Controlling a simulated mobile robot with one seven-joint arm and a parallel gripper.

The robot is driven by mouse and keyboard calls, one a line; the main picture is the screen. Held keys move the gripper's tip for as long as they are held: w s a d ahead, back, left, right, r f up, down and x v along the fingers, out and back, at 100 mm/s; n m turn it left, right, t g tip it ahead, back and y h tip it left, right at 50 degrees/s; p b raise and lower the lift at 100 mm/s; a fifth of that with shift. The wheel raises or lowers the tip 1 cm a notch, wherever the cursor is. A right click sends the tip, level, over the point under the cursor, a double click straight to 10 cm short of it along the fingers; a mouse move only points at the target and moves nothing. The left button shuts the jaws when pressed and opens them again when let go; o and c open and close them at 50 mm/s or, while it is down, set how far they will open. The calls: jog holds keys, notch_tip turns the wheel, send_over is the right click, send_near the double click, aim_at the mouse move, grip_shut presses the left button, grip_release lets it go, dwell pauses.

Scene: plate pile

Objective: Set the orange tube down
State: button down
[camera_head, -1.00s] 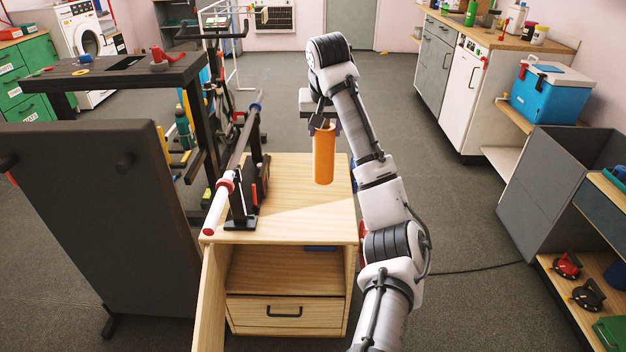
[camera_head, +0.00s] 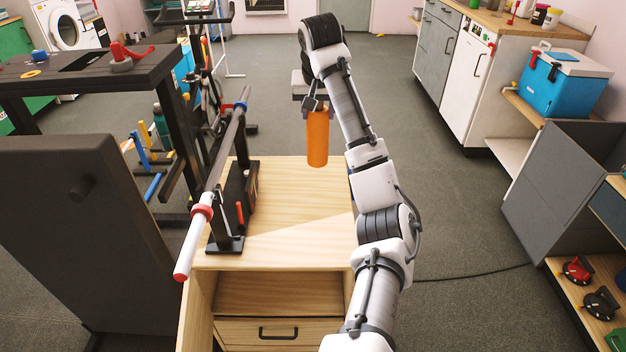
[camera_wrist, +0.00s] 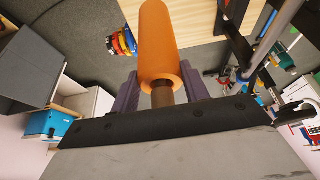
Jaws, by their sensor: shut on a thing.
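The orange tube (camera_head: 317,138) hangs upright below my gripper (camera_head: 316,104) in the head view, over the far end of the light wooden cabinet top (camera_head: 285,205). In the head view the tube's lower end overlaps the cabinet's far edge; I cannot tell if it touches the top. In the wrist view my gripper (camera_wrist: 165,95) is shut on the tube (camera_wrist: 158,45) near its end, with a finger on either side of a brown core.
A black stand (camera_head: 238,205) holding a long bar with a white and red end takes up the cabinet's left side. The middle and right of the top are clear. A dark panel (camera_head: 80,230) stands left. A blue cooler (camera_head: 560,82) sits on a shelf at right.

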aim_at(317, 168)
notch_tip(317, 168, down, 17)
jog(key=shift+f, duration=0.1)
dwell(0.3)
jog(key=c, duration=0.7)
grip_release()
jog(key=shift+f, duration=0.1)
jog(key=p+v, duration=0.1)
jog(key=v, duration=1.1)
jog(key=shift+s, duration=0.1)
